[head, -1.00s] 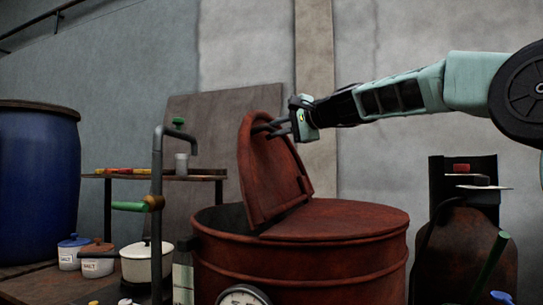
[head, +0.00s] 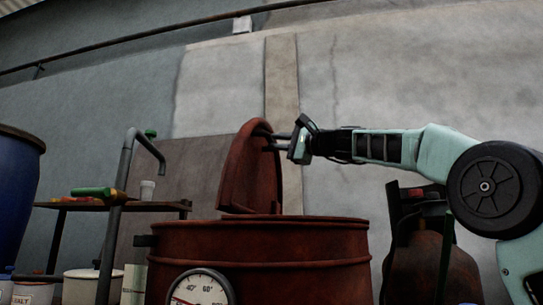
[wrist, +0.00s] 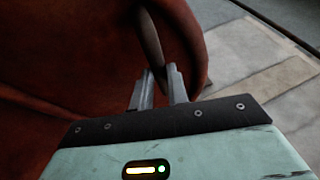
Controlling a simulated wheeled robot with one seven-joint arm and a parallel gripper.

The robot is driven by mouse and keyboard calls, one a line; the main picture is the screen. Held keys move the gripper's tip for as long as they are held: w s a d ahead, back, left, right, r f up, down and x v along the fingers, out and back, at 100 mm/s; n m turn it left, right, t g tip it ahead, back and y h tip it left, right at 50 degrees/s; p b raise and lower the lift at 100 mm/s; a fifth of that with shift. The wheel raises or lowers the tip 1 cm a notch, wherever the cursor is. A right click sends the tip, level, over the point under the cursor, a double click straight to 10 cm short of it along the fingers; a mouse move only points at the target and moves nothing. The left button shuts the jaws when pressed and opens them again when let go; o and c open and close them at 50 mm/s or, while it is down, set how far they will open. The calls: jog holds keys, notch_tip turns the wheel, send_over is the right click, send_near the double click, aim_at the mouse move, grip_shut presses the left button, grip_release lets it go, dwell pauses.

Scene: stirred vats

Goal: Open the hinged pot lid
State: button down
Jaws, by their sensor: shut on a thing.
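The hinged lid (head: 247,178) is a rust-red half-disc standing nearly upright on top of the large red pot (head: 270,262). Its inside and the pot's opening are hidden from this low head view. My gripper (head: 268,139) is at the upper right edge of the lid, its two fingers reaching left to it. In the wrist view the fingers (wrist: 160,88) are closed around a dark bar handle (wrist: 151,42) on the lid's red face (wrist: 60,60).
A gauge (head: 201,290) is on the pot's front. A grey pipe (head: 117,200) with a bent top stands to the left, before a shelf (head: 160,206). A blue barrel (head: 17,190) is at far left. A dark rusty tank (head: 430,262) stands right of the pot.

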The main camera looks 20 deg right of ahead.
jog(key=shift+s+d+f+b, duration=0.2)
jog(key=shift+d+f+b, duration=0.1)
jog(key=shift+b, duration=0.2)
jog(key=shift+r, duration=0.1)
jog(key=c, duration=1.4)
grip_release()
jog(key=shift+t, duration=0.3)
jog(key=shift+o, duration=0.2)
jog(key=b+v, duration=0.4)
jog(key=v, duration=1.3)
jog(key=shift+s+d, duration=0.25)
